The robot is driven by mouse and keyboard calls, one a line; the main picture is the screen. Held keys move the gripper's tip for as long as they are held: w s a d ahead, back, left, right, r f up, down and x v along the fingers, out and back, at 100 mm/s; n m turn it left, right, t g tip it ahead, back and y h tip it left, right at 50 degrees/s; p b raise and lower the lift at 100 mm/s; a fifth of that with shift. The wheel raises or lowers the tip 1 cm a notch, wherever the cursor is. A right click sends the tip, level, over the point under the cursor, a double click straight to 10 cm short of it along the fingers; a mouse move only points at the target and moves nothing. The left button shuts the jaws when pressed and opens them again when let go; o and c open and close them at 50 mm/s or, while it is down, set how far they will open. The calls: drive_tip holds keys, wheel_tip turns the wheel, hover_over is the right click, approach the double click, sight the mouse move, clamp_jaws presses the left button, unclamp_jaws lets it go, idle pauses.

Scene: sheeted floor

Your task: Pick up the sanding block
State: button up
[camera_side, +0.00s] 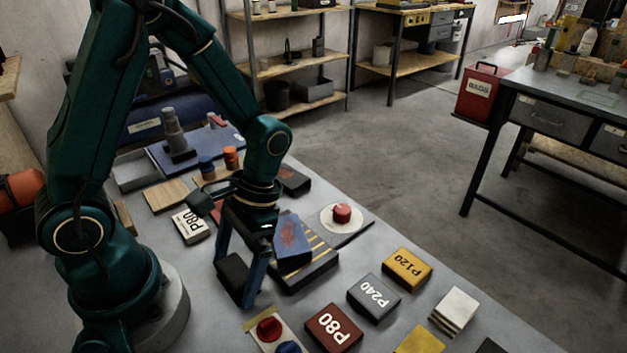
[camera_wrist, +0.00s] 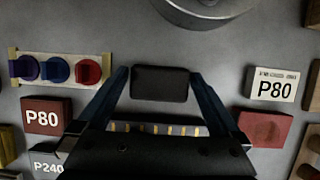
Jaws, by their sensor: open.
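A plain dark block, which looks like the sanding block (camera_side: 231,272), lies on the grey work surface close to my arm's base. It also shows in the wrist view (camera_wrist: 160,84) between my fingertips. My gripper (camera_side: 237,284) points down with one finger at each side of this block. In the wrist view my gripper (camera_wrist: 160,76) is open, and a small gap shows between each finger and the block. I cannot tell exactly how low the fingertips are.
A black tray with yellow stripes (camera_side: 318,277) bearing a blue block (camera_side: 292,241) is right beside my gripper. Labelled blocks, P80 (camera_side: 333,328), P240 (camera_side: 374,298) and P120 (camera_side: 407,269), lie to the right. A white P80 block (camera_side: 190,226) lies behind.

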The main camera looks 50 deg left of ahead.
sight(226, 274)
drive_tip(key=c, duration=1.1)
drive_tip(key=shift+c, duration=0.2)
drive_tip(key=shift+r, duration=0.8)
wheel_tip(226, 274, up, 2)
drive_tip(key=shift+r, duration=0.25)
drive_tip(key=s+a+r, duration=0.3)
drive_tip(key=a+r, duration=0.4)
drive_tip(key=a, duration=0.4)
drive_tip(key=shift+a, duration=0.15)
